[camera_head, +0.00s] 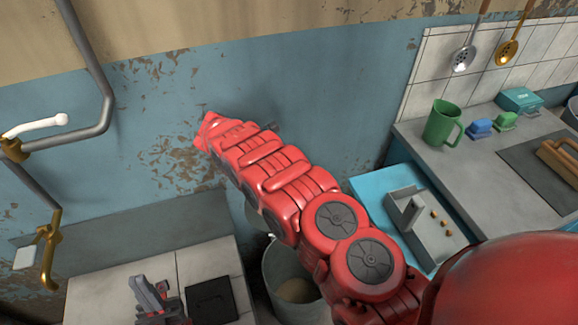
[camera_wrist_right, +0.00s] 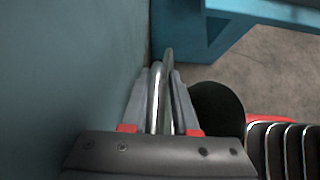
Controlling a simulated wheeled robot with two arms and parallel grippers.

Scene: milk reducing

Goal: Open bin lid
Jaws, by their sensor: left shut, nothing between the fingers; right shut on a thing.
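The grey metal bin (camera_head: 283,262) stands on the floor behind my red right arm in the head view. Its mouth is partly visible, with something brownish inside. My right gripper (camera_wrist_right: 162,95) is shut on a thin, shiny metal edge, which looks like the bin lid (camera_wrist_right: 167,62), seen edge-on and upright near the blue wall. In the head view the right gripper is hidden behind its arm; a bit of grey curved metal shows below the arm. My left gripper (camera_head: 158,290) is at the bottom left, shut and empty, away from the bin.
A tiled counter (camera_head: 85,295) with a black square (camera_head: 211,299) is left of the bin. A blue cabinet (camera_head: 375,185) with a grey box on it stands to the right. Pipes (camera_head: 88,60) run along the left wall. A green mug (camera_head: 440,124) stands on the right counter.

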